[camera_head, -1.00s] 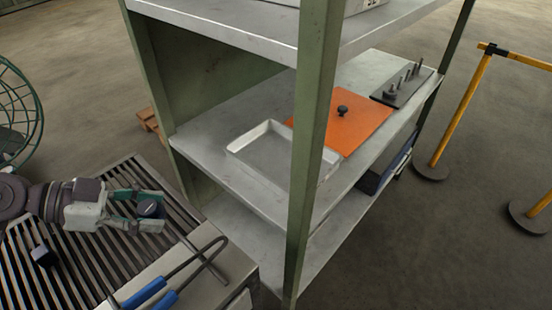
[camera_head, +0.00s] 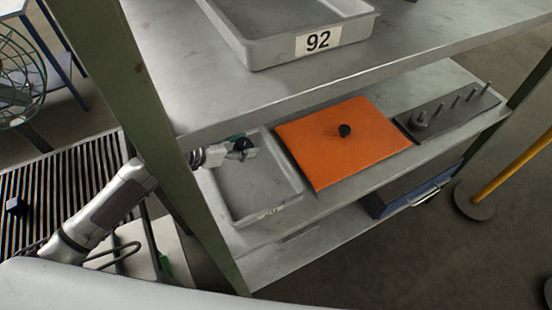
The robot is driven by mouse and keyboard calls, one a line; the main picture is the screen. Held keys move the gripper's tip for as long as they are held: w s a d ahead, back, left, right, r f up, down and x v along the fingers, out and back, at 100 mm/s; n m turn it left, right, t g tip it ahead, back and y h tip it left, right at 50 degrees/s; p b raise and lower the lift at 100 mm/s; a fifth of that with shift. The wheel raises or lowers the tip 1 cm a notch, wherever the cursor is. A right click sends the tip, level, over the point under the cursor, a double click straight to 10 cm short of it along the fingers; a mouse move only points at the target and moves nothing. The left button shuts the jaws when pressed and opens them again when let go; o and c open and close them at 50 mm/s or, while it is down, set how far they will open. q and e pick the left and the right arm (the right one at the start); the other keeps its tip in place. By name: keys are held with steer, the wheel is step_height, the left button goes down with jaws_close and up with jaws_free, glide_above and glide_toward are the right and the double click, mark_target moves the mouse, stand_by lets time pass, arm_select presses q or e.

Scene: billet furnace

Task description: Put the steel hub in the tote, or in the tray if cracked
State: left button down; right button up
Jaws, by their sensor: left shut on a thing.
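My left gripper (camera_head: 244,149) reaches past the green post and is shut on a small dark round part, the steel hub (camera_head: 239,145). The fingers partly hide it, and I cannot tell whether it is cracked. The gripper is above the far-left end of a shallow grey metal tray (camera_head: 294,175) on the middle shelf; the visible part of the tray looks empty. A grey tote (camera_head: 362,20) labelled 92 sits on the upper shelf and is cut off by the top edge. My right gripper is not in view.
An orange mat (camera_head: 374,150) with a dark knob-like part (camera_head: 345,130) lies beside the tray. A dark pegged block (camera_head: 455,113) is farther right. A green post (camera_head: 150,110) and the upper shelf edge bound the space. A dark block (camera_head: 16,206) lies on the slatted grate.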

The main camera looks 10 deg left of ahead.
arm_select(q)
glide_above(249, 174)
step_height(249, 174, down, 6)
steer(key=shift+a+r, duration=0.15)
step_height(249, 174, down, 4)
steer(key=shift+r, duration=0.1)
steer(key=shift+f, duration=0.25)
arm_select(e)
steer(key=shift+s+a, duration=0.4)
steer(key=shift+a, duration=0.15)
arm_select(q)
steer(key=shift+f+b, duration=0.15)
steer(key=shift+b, duration=0.15)
steer(key=c, duration=0.5)
jaws_free()
steer(key=shift+c, duration=0.2)
steer(key=shift+o, duration=0.5)
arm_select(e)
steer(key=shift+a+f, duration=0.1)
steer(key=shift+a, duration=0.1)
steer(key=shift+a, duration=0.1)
